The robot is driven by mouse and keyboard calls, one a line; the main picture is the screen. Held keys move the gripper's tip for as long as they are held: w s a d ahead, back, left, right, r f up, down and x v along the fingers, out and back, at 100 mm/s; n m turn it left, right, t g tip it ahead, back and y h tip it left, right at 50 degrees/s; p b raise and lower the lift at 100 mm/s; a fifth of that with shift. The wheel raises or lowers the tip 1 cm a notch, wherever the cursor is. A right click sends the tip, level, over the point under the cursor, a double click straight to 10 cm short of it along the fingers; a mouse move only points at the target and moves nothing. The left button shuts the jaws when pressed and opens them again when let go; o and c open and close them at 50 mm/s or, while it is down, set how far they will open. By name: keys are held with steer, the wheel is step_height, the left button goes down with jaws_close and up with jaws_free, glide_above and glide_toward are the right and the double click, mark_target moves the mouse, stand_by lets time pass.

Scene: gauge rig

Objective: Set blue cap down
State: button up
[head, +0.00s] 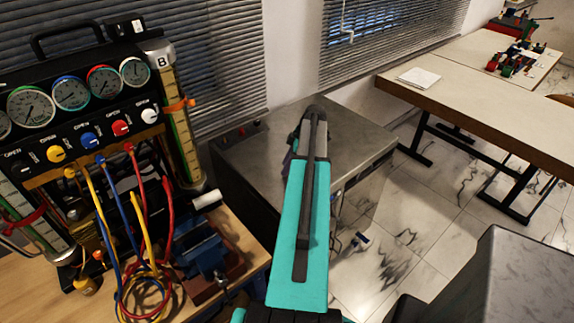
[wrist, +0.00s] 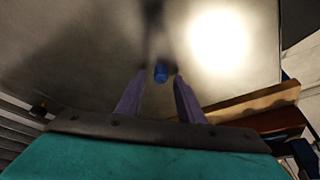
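The blue cap (wrist: 161,72) shows in the wrist view as a small blue cylinder against the grey metal surface, between and just beyond my fingertips. Gaps show on both sides of it, so neither finger appears to touch it. My gripper (wrist: 160,80) has two purple fingers spread apart. In the head view, my teal arm reaches over the metal cabinet top (head: 345,148) and hides most of the gripper and the cap. Whether the cap rests fully on the surface is hard to tell.
A gauge panel (head: 85,95) with coloured hoses stands at left, beside a blue vise (head: 205,255) on the wooden bench. A wall with blinds is behind the cabinet. The cabinet top right of my arm is clear. A long table (head: 480,90) stands at far right.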

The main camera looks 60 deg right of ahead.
steer(key=shift+r, duration=0.2)
steer(key=b+v, duration=0.4)
steer(key=v, duration=0.7)
steer(key=shift+s+r, duration=0.2)
steer(key=shift+r, duration=0.15)
steer(key=shift+s, duration=0.1)
stand_by(0.8)
